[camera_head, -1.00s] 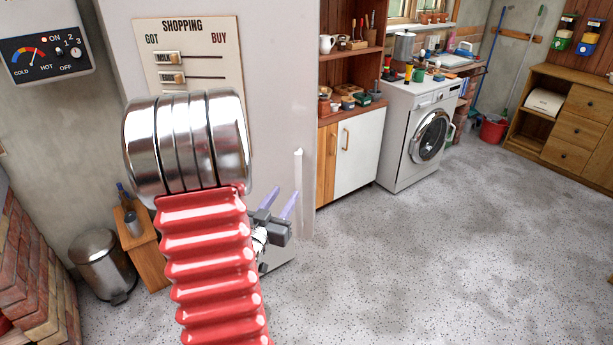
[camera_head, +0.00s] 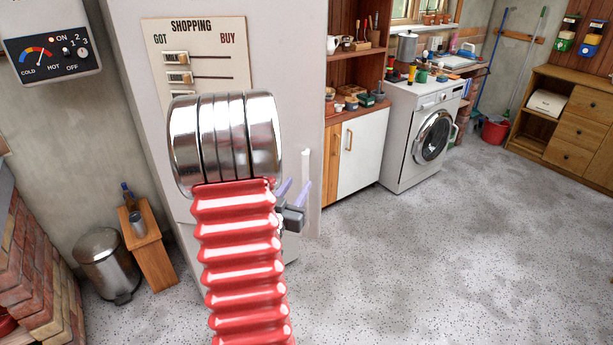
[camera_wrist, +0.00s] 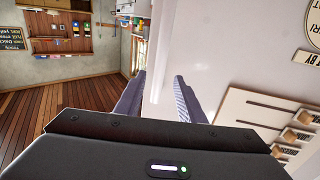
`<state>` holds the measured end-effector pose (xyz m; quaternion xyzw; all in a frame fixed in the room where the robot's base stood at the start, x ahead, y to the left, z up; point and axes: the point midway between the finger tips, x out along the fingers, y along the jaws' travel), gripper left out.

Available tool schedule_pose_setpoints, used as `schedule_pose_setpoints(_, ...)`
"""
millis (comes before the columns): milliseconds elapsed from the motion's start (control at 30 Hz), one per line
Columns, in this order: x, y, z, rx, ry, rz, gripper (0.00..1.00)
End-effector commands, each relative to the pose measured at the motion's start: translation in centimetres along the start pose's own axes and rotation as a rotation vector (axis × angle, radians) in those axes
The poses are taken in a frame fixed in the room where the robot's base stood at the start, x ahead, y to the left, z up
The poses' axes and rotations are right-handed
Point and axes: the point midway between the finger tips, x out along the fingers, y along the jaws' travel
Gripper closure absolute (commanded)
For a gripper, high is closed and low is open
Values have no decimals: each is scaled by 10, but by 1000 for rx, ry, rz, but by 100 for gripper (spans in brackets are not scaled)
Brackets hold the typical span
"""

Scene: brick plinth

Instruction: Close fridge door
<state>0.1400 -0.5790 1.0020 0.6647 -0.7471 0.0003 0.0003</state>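The pale fridge door (camera_head: 285,70) fills the middle of the head view, with its upright white handle (camera_head: 306,185) near its right edge. The smooth pale door surface (camera_wrist: 215,50) also shows in the wrist view. My gripper (camera_head: 296,188) is beside the handle on its left in the head view. Its two purple fingers are apart and empty in the wrist view (camera_wrist: 158,95), pointing along the door surface. My red and chrome arm hides part of the door. I cannot tell how far the door stands open.
A shopping board (camera_head: 199,60) hangs on the door. A small wooden stand (camera_head: 150,255) and a metal bin (camera_head: 106,265) are at left, near a brick plinth (camera_head: 25,270). A white cabinet (camera_head: 361,150) and a washing machine (camera_head: 420,140) stand right. Speckled floor is clear at front right.

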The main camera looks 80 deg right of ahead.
Motion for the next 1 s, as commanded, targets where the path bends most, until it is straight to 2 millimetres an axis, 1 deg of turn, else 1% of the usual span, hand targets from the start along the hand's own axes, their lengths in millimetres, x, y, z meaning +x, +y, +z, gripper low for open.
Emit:
schedule_pose_setpoints(33,8,0,0,0,0,2,64)
schedule_pose_setpoints(300,49,-2,0,0,0,3,64)
schedule_pose_setpoints(500,69,-4,0,0,0,1,64)
schedule_pose_setpoints(633,73,-5,1,-1,-2,0,64)
schedule_pose_setpoints(867,73,-6,0,0,-1,-1,64)
schedule_pose_setpoints(1000,73,-6,0,0,-1,-2,74)
